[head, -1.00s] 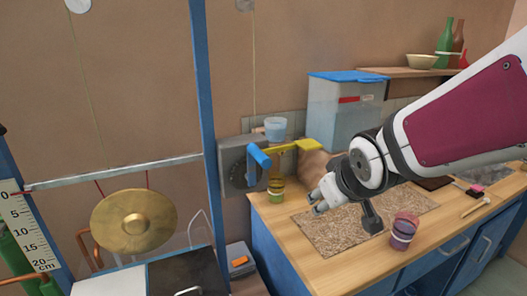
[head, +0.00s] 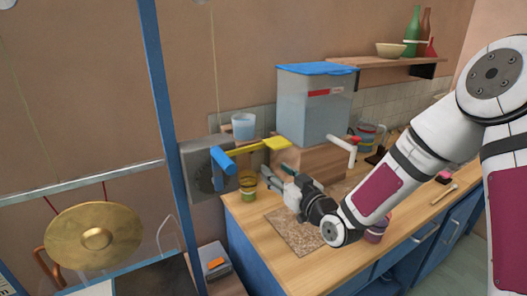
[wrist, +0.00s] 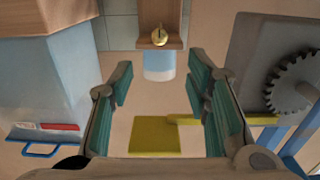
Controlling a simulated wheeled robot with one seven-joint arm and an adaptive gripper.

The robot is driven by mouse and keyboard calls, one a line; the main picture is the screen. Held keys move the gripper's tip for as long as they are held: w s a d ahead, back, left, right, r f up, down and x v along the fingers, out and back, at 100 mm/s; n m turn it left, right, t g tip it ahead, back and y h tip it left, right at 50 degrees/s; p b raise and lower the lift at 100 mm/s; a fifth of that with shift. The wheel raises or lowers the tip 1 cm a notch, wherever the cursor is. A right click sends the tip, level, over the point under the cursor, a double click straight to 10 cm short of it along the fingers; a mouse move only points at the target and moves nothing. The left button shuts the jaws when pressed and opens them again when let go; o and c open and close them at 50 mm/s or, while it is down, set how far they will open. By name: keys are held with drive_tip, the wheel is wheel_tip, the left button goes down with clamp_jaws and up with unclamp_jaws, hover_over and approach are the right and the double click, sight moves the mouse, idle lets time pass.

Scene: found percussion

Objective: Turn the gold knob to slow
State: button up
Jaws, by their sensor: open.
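The gold knob (wrist: 158,36) is small and round, with a narrow pointer-like bar, on the end of a wooden block (wrist: 148,14). It shows in the wrist view, top centre, where the picture is upside down. I cannot make out the knob in the head view. No slow marking is readable. My gripper (wrist: 160,88) is open and empty, its teal-padded fingers apart. The knob lies beyond the fingertips, apart from them. In the head view, my gripper (head: 274,179) is over the counter, right of the yellow-banded jar (head: 248,185).
A grey box with a toothed wheel (wrist: 292,83) is at one side, a lidded tank (head: 312,105) at the other. A gong (head: 95,237) hangs left.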

drive_tip(key=x, duration=1.3)
drive_tip(key=shift+w+a, duration=0.2)
drive_tip(key=shift+w, duration=0.15)
clamp_jaws()
